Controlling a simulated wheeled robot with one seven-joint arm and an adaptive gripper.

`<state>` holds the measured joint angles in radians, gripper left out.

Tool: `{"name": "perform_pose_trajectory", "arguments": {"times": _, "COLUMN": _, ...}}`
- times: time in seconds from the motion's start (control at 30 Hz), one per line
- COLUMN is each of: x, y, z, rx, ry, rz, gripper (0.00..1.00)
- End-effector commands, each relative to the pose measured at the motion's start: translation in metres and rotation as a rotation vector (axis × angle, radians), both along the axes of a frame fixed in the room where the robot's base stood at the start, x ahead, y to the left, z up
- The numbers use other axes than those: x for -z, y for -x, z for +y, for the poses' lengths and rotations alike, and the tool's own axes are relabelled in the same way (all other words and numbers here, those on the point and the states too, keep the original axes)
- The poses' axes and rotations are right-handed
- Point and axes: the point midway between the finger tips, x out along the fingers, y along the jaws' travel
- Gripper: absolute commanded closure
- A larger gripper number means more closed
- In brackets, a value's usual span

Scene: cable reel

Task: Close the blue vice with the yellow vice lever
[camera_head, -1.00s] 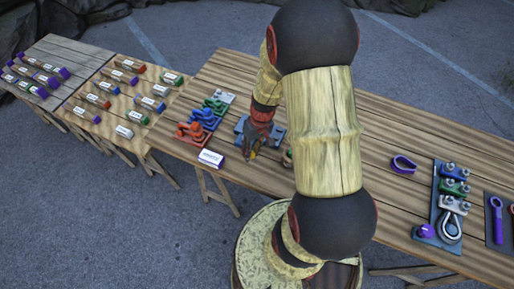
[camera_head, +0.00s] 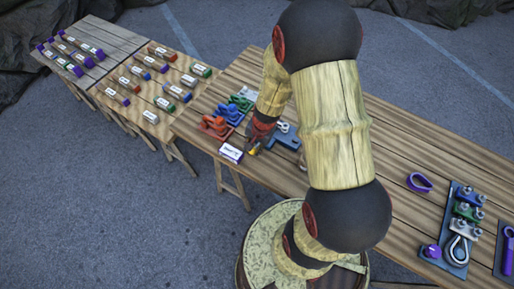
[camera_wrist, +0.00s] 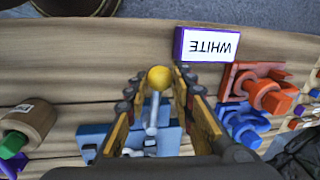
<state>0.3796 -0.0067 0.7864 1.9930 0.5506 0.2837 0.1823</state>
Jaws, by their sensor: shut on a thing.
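The blue vice (camera_wrist: 95,142) lies on the wooden table, partly hidden behind my gripper in the wrist view. It also shows in the head view (camera_head: 286,139), just right of my gripper. The vice lever has a yellow ball end (camera_wrist: 159,77) and a grey rod (camera_wrist: 153,115). My gripper (camera_wrist: 158,92) is shut on the lever, with a finger on each side and the ball at the fingertips. In the head view my gripper (camera_head: 252,148) is low over the table, left of the vice. The vice's jaws are too hidden to judge their gap.
A white label block (camera_wrist: 207,44) reading WHITE stands close by my fingertips. Orange (camera_wrist: 262,88) and blue clamps (camera_wrist: 243,124) sit to the right in the wrist view. A wooden cylinder (camera_wrist: 28,122) is at the left.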

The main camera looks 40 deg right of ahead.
Motion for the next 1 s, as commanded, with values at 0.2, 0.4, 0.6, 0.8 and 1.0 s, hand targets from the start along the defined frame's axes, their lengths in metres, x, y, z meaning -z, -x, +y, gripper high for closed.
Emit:
{"name": "perform_pose_trajectory", "arguments": {"times": 0.2, "x": -0.0013, "y": -0.0068, "z": 0.0014, "rx": 0.065, "ry": 0.001, "rz": -0.002, "gripper": 1.0}}
{"name": "perform_pose_trajectory", "arguments": {"times": 0.4, "x": -0.0008, "y": -0.0089, "z": 0.0013, "rx": 0.086, "ry": 0.002, "rz": -0.003, "gripper": 1.0}}
{"name": "perform_pose_trajectory", "arguments": {"times": 0.6, "x": -0.0008, "y": -0.0095, "z": 0.0011, "rx": 0.088, "ry": 0.002, "rz": -0.005, "gripper": 1.0}}
{"name": "perform_pose_trajectory", "arguments": {"times": 0.8, "x": -0.0011, "y": -0.0097, "z": 0.001, "rx": 0.088, "ry": 0.003, "rz": -0.005, "gripper": 0.72}}
{"name": "perform_pose_trajectory", "arguments": {"times": 1.0, "x": -0.0006, "y": -0.0088, "z": 0.0014, "rx": 0.087, "ry": 0.002, "rz": -0.003, "gripper": 0.61}}
